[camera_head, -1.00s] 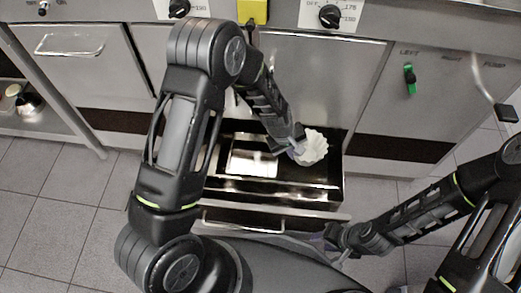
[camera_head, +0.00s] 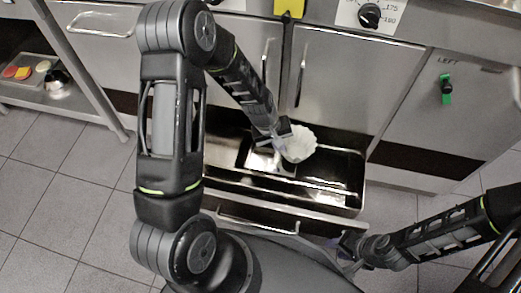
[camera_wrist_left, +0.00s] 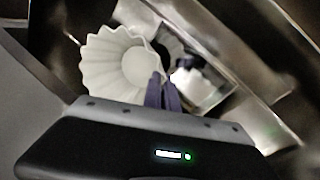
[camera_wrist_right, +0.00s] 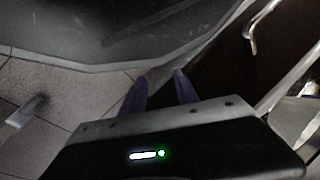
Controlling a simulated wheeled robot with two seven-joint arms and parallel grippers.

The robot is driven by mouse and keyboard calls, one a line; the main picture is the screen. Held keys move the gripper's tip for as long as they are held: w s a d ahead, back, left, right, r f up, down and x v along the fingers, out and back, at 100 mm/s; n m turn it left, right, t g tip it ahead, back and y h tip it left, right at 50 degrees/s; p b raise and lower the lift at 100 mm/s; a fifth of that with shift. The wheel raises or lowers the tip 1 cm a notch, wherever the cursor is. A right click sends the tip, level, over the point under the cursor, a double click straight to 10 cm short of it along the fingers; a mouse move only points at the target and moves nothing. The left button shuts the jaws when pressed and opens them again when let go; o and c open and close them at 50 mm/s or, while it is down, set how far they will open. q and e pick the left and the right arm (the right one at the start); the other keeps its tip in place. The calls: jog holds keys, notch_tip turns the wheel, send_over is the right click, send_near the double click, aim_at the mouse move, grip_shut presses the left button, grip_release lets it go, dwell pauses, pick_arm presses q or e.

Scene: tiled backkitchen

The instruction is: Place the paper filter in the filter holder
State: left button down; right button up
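The paper filter (camera_head: 299,145) is white and fluted, like a shallow cup. It hangs over the open drawer, and in the left wrist view its open side (camera_wrist_left: 122,68) faces the camera. My left gripper (camera_head: 283,136) is at the filter's left side; its fingertips (camera_wrist_left: 162,92) are close together on the filter's rim. A bright metal rectangular part (camera_head: 262,160) lies in the drawer, left of and below the filter; I cannot tell whether it is the filter holder. My right gripper (camera_wrist_right: 159,84) is empty, its fingers apart, near the drawer's front right.
The dark-lined drawer (camera_head: 330,197) is pulled out from the steel cabinets, its handle (camera_head: 255,227) in front. A low shelf (camera_head: 95,112) with small items is at the left. Tiled floor lies open at the left.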

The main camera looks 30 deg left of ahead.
pick_arm(q)
jog(key=a, duration=0.2)
jog(key=s+a, duration=0.1)
jog(key=a, duration=0.2)
jog(key=shift+s+a+b, duration=0.2)
jog(key=shift+a+b, duration=0.05)
jog(key=shift+b, duration=0.1)
jog(key=shift+a, duration=0.1)
jog(key=f+b, duration=0.1)
jog(key=f, duration=0.2)
jog(key=shift+s+a+b, duration=0.2)
jog(key=shift+a+b, duration=0.2)
jog(key=shift+f, duration=0.25)
jog(key=shift+f, duration=0.1)
jog(key=shift+f, duration=0.15)
jog(key=c, duration=1.7)
grip_release()
